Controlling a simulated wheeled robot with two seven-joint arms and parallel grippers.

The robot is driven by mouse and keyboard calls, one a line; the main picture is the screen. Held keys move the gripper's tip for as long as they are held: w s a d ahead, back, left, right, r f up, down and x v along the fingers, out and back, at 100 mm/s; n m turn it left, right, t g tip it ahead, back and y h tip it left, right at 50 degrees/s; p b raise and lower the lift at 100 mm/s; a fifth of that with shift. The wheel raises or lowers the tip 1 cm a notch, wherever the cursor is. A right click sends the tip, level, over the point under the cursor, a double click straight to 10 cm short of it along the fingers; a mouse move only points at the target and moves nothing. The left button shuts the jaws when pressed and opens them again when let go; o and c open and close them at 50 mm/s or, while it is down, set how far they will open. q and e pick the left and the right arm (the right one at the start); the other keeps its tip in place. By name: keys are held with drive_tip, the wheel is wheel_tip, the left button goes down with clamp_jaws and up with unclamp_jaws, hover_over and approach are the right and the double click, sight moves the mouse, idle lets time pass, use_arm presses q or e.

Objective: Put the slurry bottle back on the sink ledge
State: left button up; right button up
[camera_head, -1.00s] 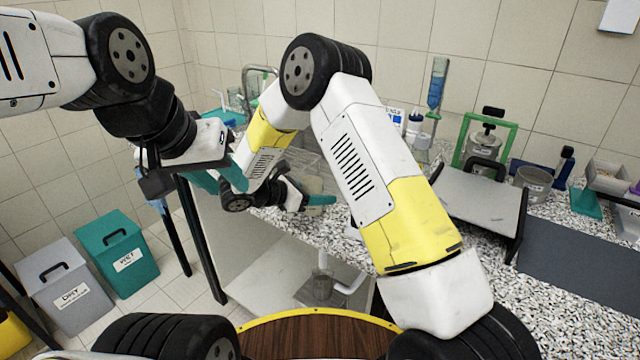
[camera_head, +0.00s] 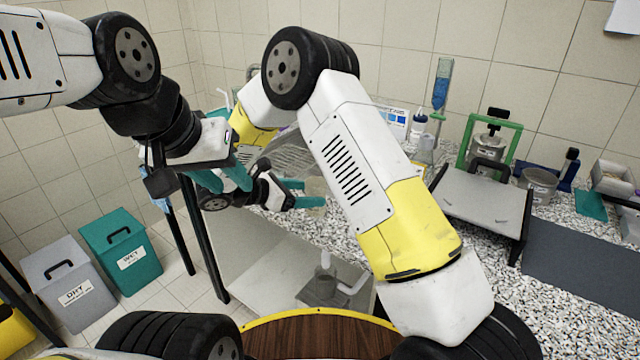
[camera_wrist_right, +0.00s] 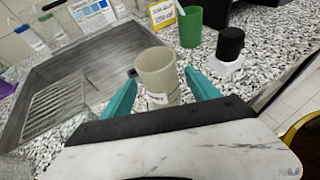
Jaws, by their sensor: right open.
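A beige cylindrical container with a white label (camera_wrist_right: 157,76), which I take to be the slurry bottle, stands upright on the speckled counter beside the sink basin. It also shows in the head view (camera_head: 316,188), partly hidden by my right arm. My right gripper (camera_head: 304,193) is open, with its teal fingers low on either side of the container; contact cannot be told. The sink (camera_wrist_right: 38,128) is at the left in the right wrist view; its ledge is not clearly separable from the counter. My left gripper (camera_head: 227,181) is open and empty, in the air left of the counter.
In the right wrist view, a green cup (camera_wrist_right: 190,27) and a black-capped white bottle (camera_wrist_right: 230,47) stand beyond the container. Several clear bottles (camera_wrist_right: 32,40) line the sink's far side. A grey platform (camera_head: 480,203) stands right of my right arm.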

drive_tip(key=v, duration=0.6)
idle(0.8)
